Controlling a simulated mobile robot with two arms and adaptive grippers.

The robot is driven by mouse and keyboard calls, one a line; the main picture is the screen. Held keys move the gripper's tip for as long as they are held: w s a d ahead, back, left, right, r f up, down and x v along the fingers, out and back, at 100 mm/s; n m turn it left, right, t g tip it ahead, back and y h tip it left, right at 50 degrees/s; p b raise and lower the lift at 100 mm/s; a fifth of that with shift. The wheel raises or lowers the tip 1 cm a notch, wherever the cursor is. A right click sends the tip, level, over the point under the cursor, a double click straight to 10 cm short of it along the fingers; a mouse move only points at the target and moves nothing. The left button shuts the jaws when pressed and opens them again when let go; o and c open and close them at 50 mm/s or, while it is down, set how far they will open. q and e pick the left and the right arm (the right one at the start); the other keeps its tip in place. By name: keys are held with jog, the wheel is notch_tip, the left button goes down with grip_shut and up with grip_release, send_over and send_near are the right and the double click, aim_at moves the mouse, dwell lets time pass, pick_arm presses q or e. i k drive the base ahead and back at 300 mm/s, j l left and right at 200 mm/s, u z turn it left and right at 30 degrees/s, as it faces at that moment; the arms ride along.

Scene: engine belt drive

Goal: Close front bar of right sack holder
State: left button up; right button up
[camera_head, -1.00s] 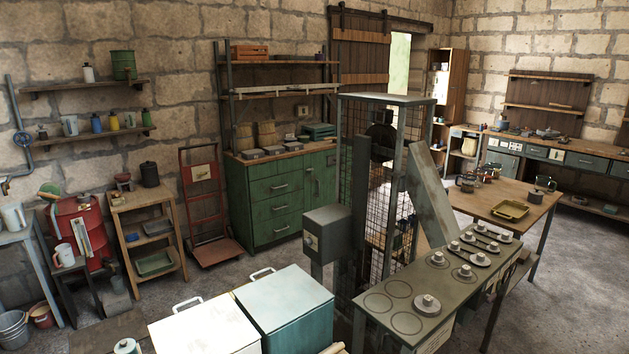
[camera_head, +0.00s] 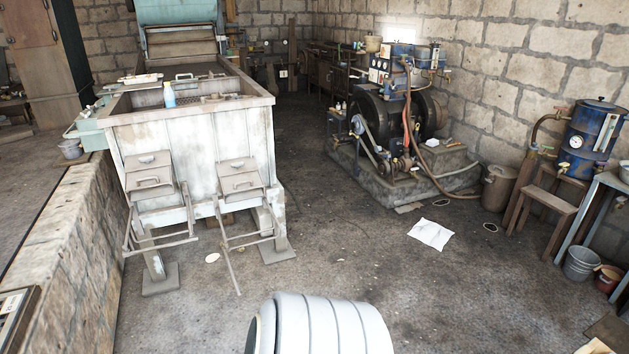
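The right sack holder (camera_head: 245,236) is a thin metal frame low on the front of a worn white machine, below a small hatch (camera_head: 239,180). A thin front bar (camera_head: 231,270) slants down and outward from the left corner of this holder, with its far end free, so it looks swung open. The left sack holder (camera_head: 160,240) hangs beside it under a similar hatch (camera_head: 150,177), with a bar running across its front. Neither of my grippers is in view, and nothing touches the holders.
The white machine (camera_head: 190,140) stands on legs beside a low stone wall (camera_head: 75,245) on the left. Open concrete floor lies in front and to the right, with a white sheet (camera_head: 429,234) on it. An engine (camera_head: 400,110) on a plinth stands at back right. A bucket (camera_head: 581,263) stands far right.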

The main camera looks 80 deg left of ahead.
aim_at(224, 250)
jog(key=j+u, duration=0.1)
jog(key=u, duration=2.55)
jog(key=i+j+u, duration=0.45)
jog(key=i+j, duration=0.6)
jog(key=i, duration=0.1)
